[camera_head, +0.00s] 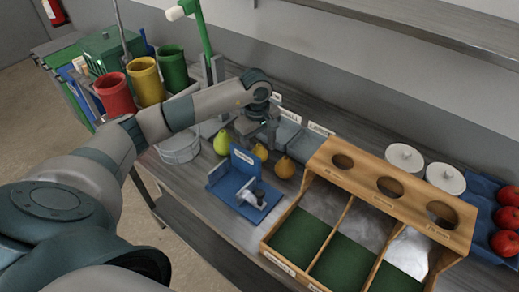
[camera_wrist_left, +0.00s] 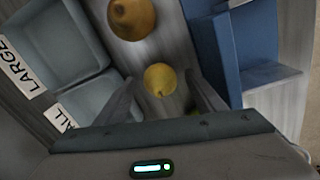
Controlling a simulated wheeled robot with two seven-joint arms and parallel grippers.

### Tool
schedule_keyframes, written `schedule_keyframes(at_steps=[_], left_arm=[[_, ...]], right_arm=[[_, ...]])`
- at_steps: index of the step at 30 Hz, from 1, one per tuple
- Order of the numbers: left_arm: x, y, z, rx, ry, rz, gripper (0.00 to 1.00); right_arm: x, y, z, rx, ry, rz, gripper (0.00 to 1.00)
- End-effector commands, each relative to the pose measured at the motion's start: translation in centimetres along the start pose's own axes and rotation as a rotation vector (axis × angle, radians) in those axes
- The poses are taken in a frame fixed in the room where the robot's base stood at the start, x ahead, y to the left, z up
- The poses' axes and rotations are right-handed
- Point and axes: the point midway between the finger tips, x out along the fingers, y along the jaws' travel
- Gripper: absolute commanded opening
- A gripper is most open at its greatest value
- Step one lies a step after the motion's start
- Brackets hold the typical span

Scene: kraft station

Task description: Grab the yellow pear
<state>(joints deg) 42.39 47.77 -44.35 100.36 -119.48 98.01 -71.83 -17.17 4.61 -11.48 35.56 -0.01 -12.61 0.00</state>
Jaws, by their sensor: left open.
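Three pears stand in a row on the grey counter: a green one (camera_head: 222,144), a yellow one (camera_head: 260,153) and an orange-brown one (camera_head: 285,167). My left gripper (camera_head: 256,139) is open above the yellow pear, partly covering it in the head view. In the left wrist view the yellow pear (camera_wrist_left: 160,79) shows between the two spread fingers, with the orange-brown pear (camera_wrist_left: 132,17) beyond it. A sliver of the green pear shows low beside the right finger. Whether the fingers touch the yellow pear I cannot tell. My right gripper is not in view.
A blue stand (camera_head: 236,181) is close in front of the pears. Grey bins labelled LARGE and SMALL (camera_wrist_left: 65,50) lie close behind. A wooden sorting box (camera_head: 390,185) is to the right, with a blue tray (camera_head: 484,188) of red apples beyond. Coloured cups (camera_head: 146,80) stand left.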

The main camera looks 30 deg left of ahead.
Motion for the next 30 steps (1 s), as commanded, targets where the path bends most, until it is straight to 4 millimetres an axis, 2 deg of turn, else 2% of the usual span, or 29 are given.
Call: schedule_keyframes(at_steps=[5, 17, 18, 21, 24, 30], left_arm=[[0.82, 0.01, -0.05, 0.000, 0.001, 0.001, 0.63], [0.82, 0.01, -0.05, 0.000, 0.001, 0.001, 0.63], [0.82, 0.01, -0.05, 0.000, 0.001, 0.001, 0.61], [0.81, 0.01, -0.05, 0.000, 0.001, 0.001, 0.37], [0.80, 0.01, -0.06, 0.000, 0.001, 0.001, 0.18], [0.78, 0.02, -0.06, 0.000, 0.001, 0.002, 0.17]], right_arm=[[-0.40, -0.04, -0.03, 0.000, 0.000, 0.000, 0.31], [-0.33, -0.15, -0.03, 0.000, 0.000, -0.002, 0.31], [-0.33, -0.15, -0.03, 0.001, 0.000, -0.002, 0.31], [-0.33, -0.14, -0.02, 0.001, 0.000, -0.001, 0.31], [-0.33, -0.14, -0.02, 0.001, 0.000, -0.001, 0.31], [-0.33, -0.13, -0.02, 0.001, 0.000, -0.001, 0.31]])
